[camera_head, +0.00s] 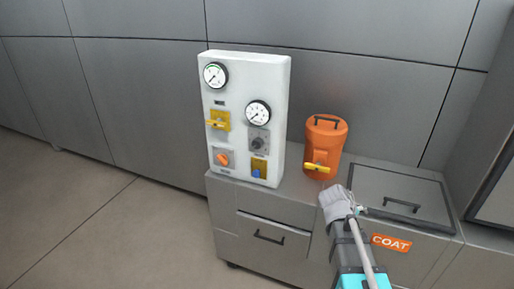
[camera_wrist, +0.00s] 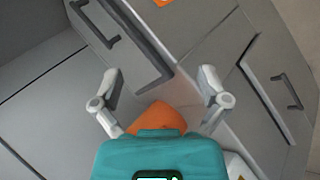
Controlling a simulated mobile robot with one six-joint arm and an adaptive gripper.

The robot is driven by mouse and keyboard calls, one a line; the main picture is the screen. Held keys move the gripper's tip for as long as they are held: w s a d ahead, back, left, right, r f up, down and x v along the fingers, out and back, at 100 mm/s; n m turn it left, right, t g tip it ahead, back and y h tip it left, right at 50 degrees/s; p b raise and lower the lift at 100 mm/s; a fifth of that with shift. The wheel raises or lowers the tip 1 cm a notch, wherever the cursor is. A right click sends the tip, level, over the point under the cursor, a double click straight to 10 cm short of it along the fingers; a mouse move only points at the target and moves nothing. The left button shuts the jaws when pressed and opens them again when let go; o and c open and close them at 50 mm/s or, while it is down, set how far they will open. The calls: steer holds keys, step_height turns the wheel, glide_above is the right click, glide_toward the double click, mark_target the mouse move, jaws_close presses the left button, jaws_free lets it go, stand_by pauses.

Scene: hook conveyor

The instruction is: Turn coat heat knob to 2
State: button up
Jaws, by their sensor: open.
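A white control panel (camera_head: 245,90) stands on the left of the grey cabinet in the head view. It carries a yellow handle (camera_head: 217,122), a grey knob (camera_head: 258,142), an orange knob (camera_head: 222,158) and a blue knob (camera_head: 256,173). The labels are too small to read, so I cannot tell which is the coat heat knob or its setting. My gripper (camera_wrist: 160,76) shows in the wrist view with two grey fingers spread apart and nothing held between them. In the head view my arm is right of the panel, apart from it.
An orange canister (camera_head: 327,140) with a yellow handle stands right of the panel. A lidded bin section (camera_head: 400,184) with an orange COAT label (camera_head: 391,243) is farther right. A drawer (camera_head: 272,229) is below the panel. Floor on the left is clear.

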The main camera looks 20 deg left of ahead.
steer(key=w+a+r+n+t+b, duration=0.1)
steer(key=w+a+r+n+t, duration=0.1)
steer(key=a, duration=0.4)
steer(key=w+a+r+n+t, duration=0.1)
steer(key=w+a+n+t, duration=0.15)
steer(key=a, duration=0.35)
steer(key=n+t+y+b, duration=0.3)
steer(key=n+t+y, duration=0.4)
steer(key=n, duration=0.5)
glide_toward(256, 145)
steer(key=s+h, duration=0.1)
steer(key=s, duration=0.2)
steer(key=shift+a+f+t, duration=0.25)
steer(key=shift+a, duration=0.05)
steer(key=w, duration=1.3)
steer(key=shift+w+a, duration=0.1)
steer(key=shift+w, duration=0.3)
steer(key=c, duration=1.1)
steer(key=shift+m, duration=0.25)
steer(key=shift+c, duration=0.2)
